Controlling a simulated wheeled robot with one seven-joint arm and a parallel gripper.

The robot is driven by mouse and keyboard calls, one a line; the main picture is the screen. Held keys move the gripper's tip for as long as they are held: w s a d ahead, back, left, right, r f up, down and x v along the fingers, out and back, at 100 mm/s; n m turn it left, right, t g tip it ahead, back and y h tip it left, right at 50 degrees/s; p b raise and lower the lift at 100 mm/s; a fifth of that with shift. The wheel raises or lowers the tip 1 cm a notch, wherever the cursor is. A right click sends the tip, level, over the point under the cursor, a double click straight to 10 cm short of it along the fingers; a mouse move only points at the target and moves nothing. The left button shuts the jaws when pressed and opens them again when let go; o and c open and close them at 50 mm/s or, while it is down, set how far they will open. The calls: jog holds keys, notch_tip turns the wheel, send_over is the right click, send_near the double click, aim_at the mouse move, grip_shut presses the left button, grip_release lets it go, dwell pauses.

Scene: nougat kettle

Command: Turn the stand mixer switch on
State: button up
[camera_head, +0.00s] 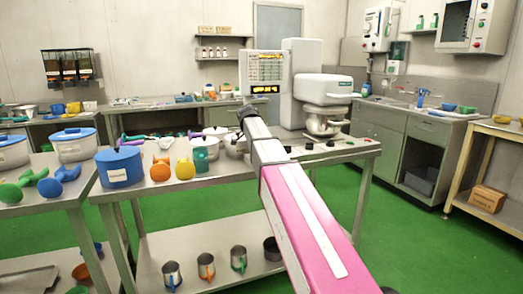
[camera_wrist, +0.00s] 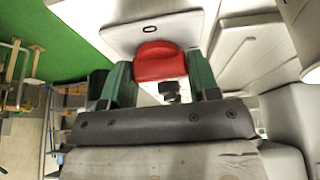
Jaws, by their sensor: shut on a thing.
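The stand mixer (camera_head: 325,87) is a large white machine on the steel table, with a round metal bowl (camera_head: 323,122) under its head. My gripper (camera_head: 245,112) is at the end of my arm, in front of and left of the mixer in the head view; its fingers are small and dark there. In the wrist view, my gripper's green fingers (camera_wrist: 160,82) are on either side of a red switch-like piece (camera_wrist: 158,62) on a pale housing. They are shut on it. The lower part of the red piece and the switch's setting are unclear.
Metal mugs (camera_head: 239,258) stand on the lower shelf. Green floor (camera_head: 420,235) is open at right.

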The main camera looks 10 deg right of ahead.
dwell(0.4)
jog(key=o, duration=0.9)
jog(key=v, duration=1)
jog(key=shift+a+r, duration=0.1)
jog(key=shift+r, duration=0.3)
jog(key=shift+s, duration=0.1)
